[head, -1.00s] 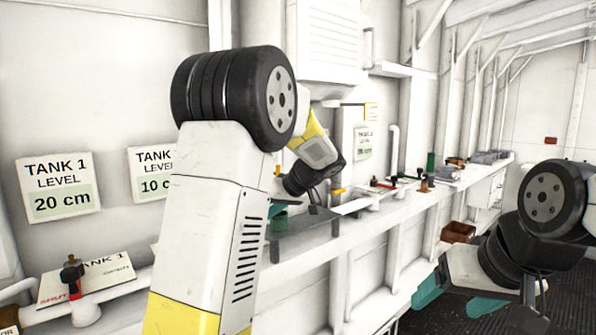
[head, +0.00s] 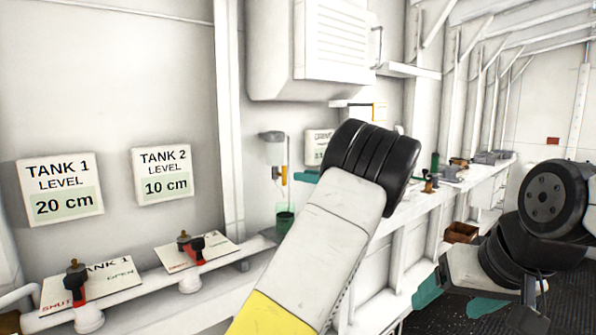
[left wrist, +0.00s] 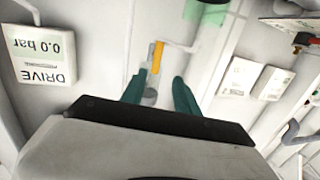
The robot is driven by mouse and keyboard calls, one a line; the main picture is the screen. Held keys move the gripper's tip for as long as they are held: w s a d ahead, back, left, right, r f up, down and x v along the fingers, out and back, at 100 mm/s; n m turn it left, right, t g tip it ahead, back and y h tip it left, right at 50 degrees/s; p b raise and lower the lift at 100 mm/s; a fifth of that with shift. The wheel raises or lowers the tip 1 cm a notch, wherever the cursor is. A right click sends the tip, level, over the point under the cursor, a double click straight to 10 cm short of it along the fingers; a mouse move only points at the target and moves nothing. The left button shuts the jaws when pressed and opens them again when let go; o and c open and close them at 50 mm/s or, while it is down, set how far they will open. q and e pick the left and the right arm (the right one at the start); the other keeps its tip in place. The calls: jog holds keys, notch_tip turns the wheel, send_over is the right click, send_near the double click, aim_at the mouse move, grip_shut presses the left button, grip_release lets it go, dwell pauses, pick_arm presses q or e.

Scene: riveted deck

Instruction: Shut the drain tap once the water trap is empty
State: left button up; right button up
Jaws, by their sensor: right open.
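The water trap (head: 275,152) hangs on the wall in the head view, a small clear bowl under a grey cap. I cannot tell whether water is in it. The drain tap's yellow lever (head: 284,176) points up and down beneath it; it also shows in the left wrist view (left wrist: 156,57). A green cup (head: 285,220) stands below the tap. My left gripper (left wrist: 159,88) has its green fingers apart, with the lever just beyond and between their tips; in the head view my arm mostly hides it. My right gripper (head: 458,298) is open and empty at the lower right.
The drive pressure display (left wrist: 40,55) reads 0.0 bar. Signs read Tank 1 (head: 60,190) 20 cm and Tank 2 (head: 162,174) 10 cm. A brown box (head: 460,232) sits farther right.

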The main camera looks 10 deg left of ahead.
aim_at(281, 175)
pick_arm(q)
jog(key=x, duration=0.7)
jog(key=shift+w+r, duration=0.35)
jog(key=shift+w, duration=0.15)
grip_shut()
